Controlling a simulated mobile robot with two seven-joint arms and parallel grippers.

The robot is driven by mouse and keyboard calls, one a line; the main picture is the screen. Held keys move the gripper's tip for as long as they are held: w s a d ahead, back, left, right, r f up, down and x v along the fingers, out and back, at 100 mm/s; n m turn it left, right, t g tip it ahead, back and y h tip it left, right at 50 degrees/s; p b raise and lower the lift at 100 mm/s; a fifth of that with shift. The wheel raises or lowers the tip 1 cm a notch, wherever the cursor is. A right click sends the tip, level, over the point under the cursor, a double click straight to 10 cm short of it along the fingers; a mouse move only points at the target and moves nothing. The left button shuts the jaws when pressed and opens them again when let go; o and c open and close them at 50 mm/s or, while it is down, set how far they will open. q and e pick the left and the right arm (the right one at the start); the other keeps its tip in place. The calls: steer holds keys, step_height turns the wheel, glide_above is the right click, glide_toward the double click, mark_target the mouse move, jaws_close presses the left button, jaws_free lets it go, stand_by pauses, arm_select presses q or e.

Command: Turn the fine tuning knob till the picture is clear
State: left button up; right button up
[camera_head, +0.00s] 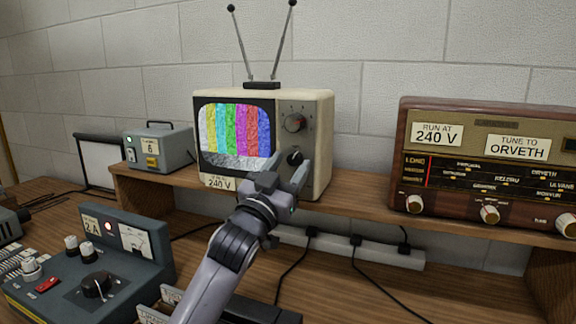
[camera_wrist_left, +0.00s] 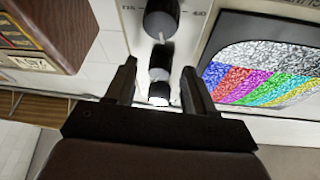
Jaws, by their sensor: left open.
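The cream television (camera_head: 322,145) stands on the shelf. Its screen (camera_head: 236,135) shows colour bars overlaid with grainy noise and a grey noisy strip along the bottom. An upper knob (camera_head: 294,122) and a lower dark knob (camera_head: 294,157) sit on its right panel. My left gripper (camera_head: 288,178) is open at the lower knob and partly covers the panel. In the left wrist view, the open fingers (camera_wrist_left: 158,72) stand either side of a dark knob (camera_wrist_left: 158,60), with gaps visible. A larger dark knob (camera_wrist_left: 160,18) shows beyond them. My right gripper is not in view.
A brown radio (camera_head: 480,165) stands to the right on the wooden shelf (camera_head: 365,207). A grey box (camera_head: 160,148) is left of the television. A blue-grey control unit (camera_head: 75,280) is at lower left. A power strip (camera_head: 385,252) and cables lie below the shelf.

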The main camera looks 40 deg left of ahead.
arm_select(q)
jaws_close()
steer(key=shift+a+r+m+h+p, duration=0.15)
steer(key=shift+m+h+p, duration=0.45)
steer(key=shift+m, duration=0.4)
steer(key=shift+m+h, duration=1)
steer(key=shift+m, duration=0.8)
jaws_free()
